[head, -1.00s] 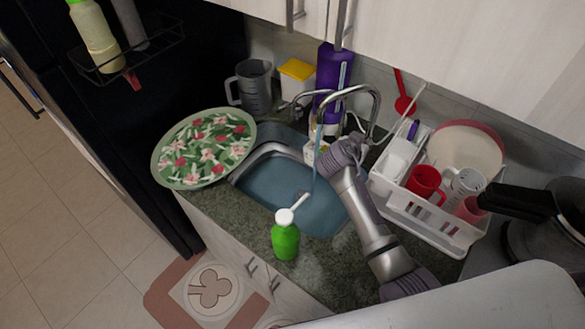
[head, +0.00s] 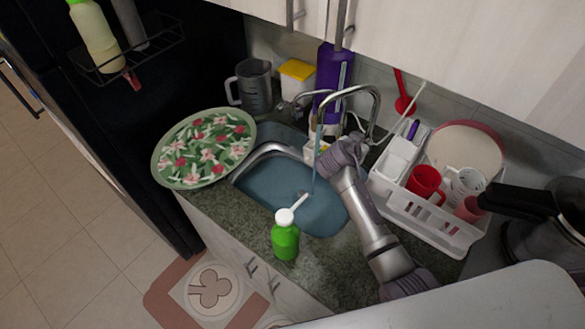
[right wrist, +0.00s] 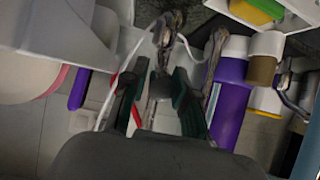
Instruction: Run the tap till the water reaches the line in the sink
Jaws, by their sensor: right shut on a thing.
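The chrome tap (head: 362,92) arches over the sink (head: 262,151). A thin water stream (head: 317,158) falls from its spout into the basin. Blue water (head: 275,188) covers the basin floor and reaches well up its walls. I cannot make out a line on the wall. My right gripper (head: 338,150) is at the tap's base, right of the stream; its fingertips are hard to see there. In the right wrist view its fingers (right wrist: 158,88) are shut on a metal part of the tap (right wrist: 160,60). My left gripper is not in view.
A green soap bottle (head: 286,240) stands at the sink's front edge. A floral plate (head: 205,148) lies left of the sink. A white dish rack (head: 440,228) with cups is close on the right. A purple bottle (head: 327,75) stands behind the tap.

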